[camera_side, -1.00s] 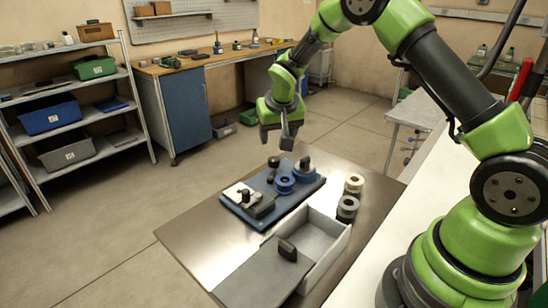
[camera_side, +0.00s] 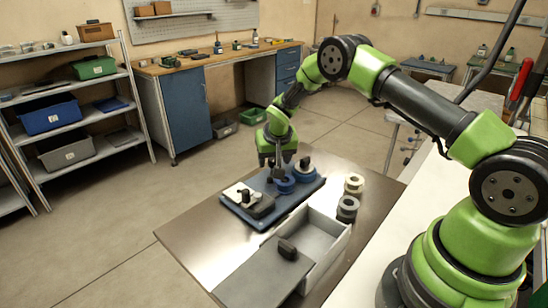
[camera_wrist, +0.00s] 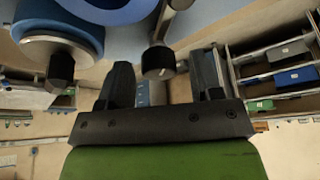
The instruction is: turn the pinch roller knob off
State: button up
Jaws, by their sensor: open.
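The blue tape deck board (camera_side: 232,208) lies on the metal table with blue reels (camera_side: 284,186) on it. My gripper (camera_side: 279,170) is low over its far side, pointing down. In the wrist view the two dark fingers of my gripper (camera_wrist: 163,72) are apart. A black round knob (camera_wrist: 158,64) with a pale mark, on a metal stem, shows in the gap between them; I see no contact. Which knob is the pinch roller's is not marked. Another dark knob (camera_wrist: 60,72) is left of the fingers, by a blue reel (camera_wrist: 57,31).
The table's left part (camera_side: 185,235) is clear.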

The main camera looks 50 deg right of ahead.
jog(key=c, duration=0.9)
jog(key=m, duration=0.2)
jog(key=m+g+h, duration=0.1)
jog(key=m, duration=0.1)
jog(key=shift+m+h, duration=0.3)
jog(key=shift+w+m+g, duration=0.1)
jog(key=shift+m+g, duration=0.6)
jog(key=shift+m, duration=1.1)
jog(key=o, duration=0.9)
